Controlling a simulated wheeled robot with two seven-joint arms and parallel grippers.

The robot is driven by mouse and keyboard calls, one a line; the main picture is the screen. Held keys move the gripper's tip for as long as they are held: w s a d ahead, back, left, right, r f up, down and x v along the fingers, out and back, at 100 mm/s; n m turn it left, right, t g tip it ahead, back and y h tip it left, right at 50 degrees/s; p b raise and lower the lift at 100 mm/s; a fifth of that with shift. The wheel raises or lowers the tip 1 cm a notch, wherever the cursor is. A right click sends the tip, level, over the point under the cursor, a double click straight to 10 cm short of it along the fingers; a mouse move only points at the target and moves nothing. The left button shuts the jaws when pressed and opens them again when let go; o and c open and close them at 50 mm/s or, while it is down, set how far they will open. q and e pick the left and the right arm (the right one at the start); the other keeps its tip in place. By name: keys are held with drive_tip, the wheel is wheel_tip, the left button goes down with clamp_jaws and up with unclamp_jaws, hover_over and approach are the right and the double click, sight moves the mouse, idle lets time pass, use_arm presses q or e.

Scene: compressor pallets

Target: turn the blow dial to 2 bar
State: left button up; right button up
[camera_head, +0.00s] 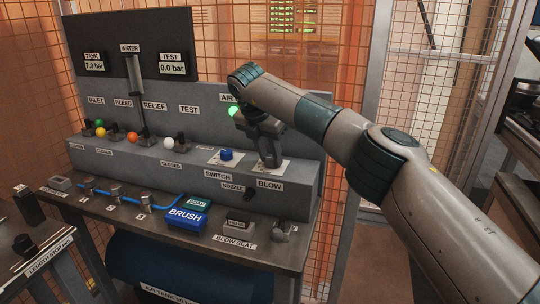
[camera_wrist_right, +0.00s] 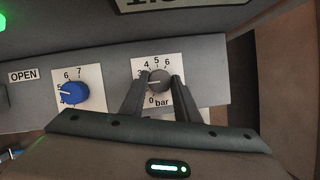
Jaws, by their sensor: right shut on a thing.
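The blow dial (camera_wrist_right: 159,77) is a dark grey round knob on a white scale plate (camera_wrist_right: 144,64) marked from 0 up to 6 bar. Its white pointer line faces left, near or just below the 3; the lower marks are partly hidden by a finger. My right gripper (camera_wrist_right: 158,88) is shut on the knob, one finger on each side. In the head view my right gripper (camera_head: 269,160) reaches down onto the dial above the BLOW label (camera_head: 270,186), and the knob is hidden. My left gripper is not in view.
A blue switch knob (camera_head: 226,155) stands just left of the dial; it also shows in the wrist view (camera_wrist_right: 75,92). Coloured valve balls line the ledge further left. A blue brush block (camera_head: 187,216) lies below.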

drive_tip(key=o, duration=1)
drive_tip(key=shift+o, duration=0.2)
drive_tip(key=shift+r, duration=0.1)
drive_tip(key=shift+s+a+r, duration=0.15)
drive_tip(key=shift+r, duration=0.3)
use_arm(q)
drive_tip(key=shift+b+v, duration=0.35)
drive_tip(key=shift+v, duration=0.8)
use_arm(e)
drive_tip(key=v, duration=1.6)
drive_tip(key=shift+s, duration=0.2)
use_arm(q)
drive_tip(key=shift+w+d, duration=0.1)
